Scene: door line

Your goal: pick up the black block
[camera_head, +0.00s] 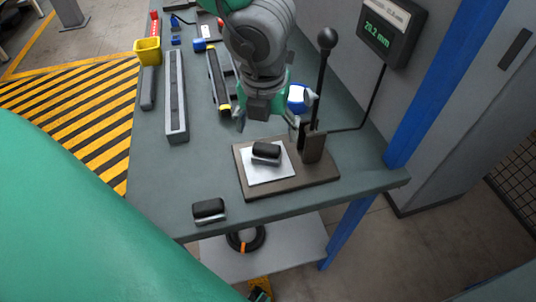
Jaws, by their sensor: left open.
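Two black blocks show. One black block (266,151), with a lighter grey lower part, lies on the white plate (266,174) of a brown fixture base. Another black block (209,208), with a grey lower edge, lies on the table near its front left corner. My left gripper (267,125) points down just behind the plate, with its fingers spread apart and nothing seen between them. It appears apart from both blocks. My right gripper is not in view.
A lever stand with a black knob (326,39) rises from the fixture base (321,184), right of my gripper. A long grey rail (176,100) and yellow bin (148,51) lie at left. The table's front edge is close to the front block.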

